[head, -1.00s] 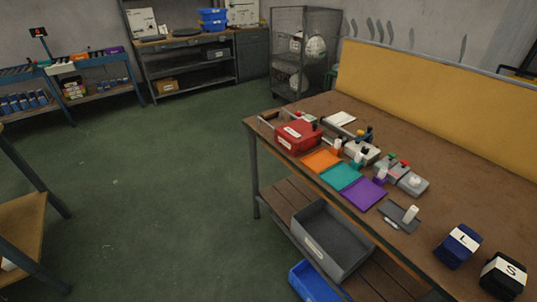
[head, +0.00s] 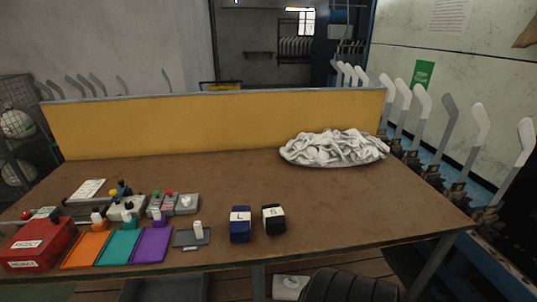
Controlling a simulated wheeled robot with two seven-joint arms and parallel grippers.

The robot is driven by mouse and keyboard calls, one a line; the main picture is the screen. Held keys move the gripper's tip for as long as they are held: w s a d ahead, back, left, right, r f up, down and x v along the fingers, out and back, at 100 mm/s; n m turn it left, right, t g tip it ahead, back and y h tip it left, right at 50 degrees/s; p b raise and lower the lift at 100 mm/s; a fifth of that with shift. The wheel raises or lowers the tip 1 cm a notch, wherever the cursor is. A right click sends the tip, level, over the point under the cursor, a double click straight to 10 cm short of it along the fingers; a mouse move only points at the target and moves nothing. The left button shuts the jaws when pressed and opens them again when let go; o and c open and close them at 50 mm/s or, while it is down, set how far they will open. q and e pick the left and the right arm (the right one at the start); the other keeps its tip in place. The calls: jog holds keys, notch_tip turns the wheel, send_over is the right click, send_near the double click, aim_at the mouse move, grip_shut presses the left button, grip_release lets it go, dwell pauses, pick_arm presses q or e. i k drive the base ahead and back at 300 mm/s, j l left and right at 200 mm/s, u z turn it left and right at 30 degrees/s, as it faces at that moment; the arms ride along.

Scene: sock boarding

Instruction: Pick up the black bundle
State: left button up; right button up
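The black bundle (head: 273,220) stands on the brown table near its front edge, with a white band marked S. A dark navy bundle (head: 241,225) with a white band marked L stands just to its left, with a small gap between them. Both are upright and nothing touches them. Neither of my grippers shows in the head view.
Orange, teal and purple mats (head: 152,245), a grey pad (head: 192,238) and a red box (head: 40,244) lie to the left. A white heap (head: 334,148) lies at the back right. A yellow panel (head: 180,125) backs the table (head: 370,215). The table right of the black bundle is clear.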

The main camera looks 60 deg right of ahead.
aim_at(273, 216)
jog(key=z, duration=1.95)
